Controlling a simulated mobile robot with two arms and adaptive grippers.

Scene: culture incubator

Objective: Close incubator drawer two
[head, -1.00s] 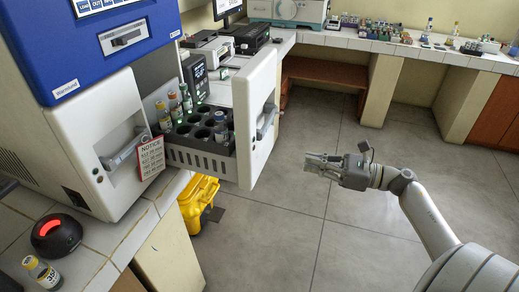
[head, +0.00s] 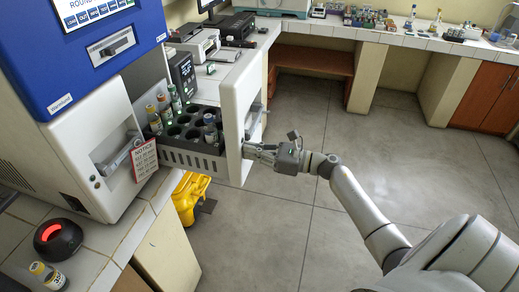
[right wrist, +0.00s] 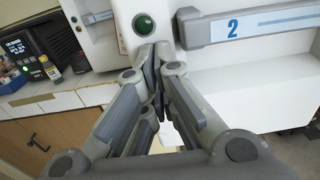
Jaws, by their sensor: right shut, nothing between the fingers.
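The incubator (head: 65,160) stands at the left on the counter, white below a blue upper panel. Its drawer two is pulled out to the right; its white front (head: 236,110) stands apart from the body, with a dark rack (head: 185,155) holding several vials behind it. In the right wrist view the drawer front (right wrist: 280,75) bears a grey handle (right wrist: 250,24) marked "2". My right gripper (head: 250,148) is shut and empty, its fingertips close to the outer face of this front, below the green button (right wrist: 144,25). Whether they touch is unclear. My left gripper is out of view.
A notice card (head: 145,160) hangs by the other drawer's handle. A round device with a red light (head: 58,237) and a vial (head: 47,275) stand on the near counter. A yellow bin (head: 187,195) is below the drawer. The floor (head: 300,215) at right is clear.

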